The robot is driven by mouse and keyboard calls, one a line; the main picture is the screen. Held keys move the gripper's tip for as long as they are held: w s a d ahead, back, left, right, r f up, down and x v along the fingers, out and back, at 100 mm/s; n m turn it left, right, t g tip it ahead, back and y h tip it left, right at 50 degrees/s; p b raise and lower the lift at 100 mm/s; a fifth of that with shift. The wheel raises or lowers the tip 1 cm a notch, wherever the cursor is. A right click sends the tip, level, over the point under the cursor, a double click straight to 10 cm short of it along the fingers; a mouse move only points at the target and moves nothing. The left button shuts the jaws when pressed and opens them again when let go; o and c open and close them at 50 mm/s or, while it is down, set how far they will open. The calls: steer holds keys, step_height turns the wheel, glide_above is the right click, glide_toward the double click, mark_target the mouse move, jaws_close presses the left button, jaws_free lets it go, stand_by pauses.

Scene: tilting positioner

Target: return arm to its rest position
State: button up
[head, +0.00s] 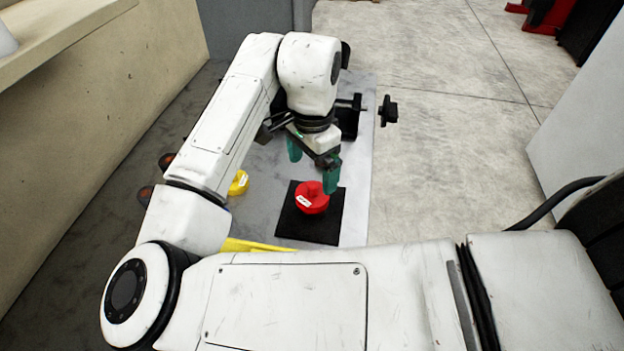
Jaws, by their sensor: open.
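My arm reaches out in the head view and bends down over a light grey table top (357,200). My gripper (314,172) has teal fingertips spread apart and is open, with nothing visible between them. It hangs just behind and above a red round part (312,198) with a small white label. The red part rests on a black square pad (325,228). The right fingertip appears close to the red part; I cannot tell whether they touch. A yellow round part (239,183) lies left of the pad, partly hidden by my arm.
A yellow bar (250,245) lies at the near side, partly hidden by my arm. Black fixture parts (348,118) stand behind my gripper, with a black knob (388,111) at the right edge. A beige wall (110,120) runs along the left. Concrete floor (450,160) is clear at right.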

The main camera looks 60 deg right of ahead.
steer(key=shift+r, duration=2.3)
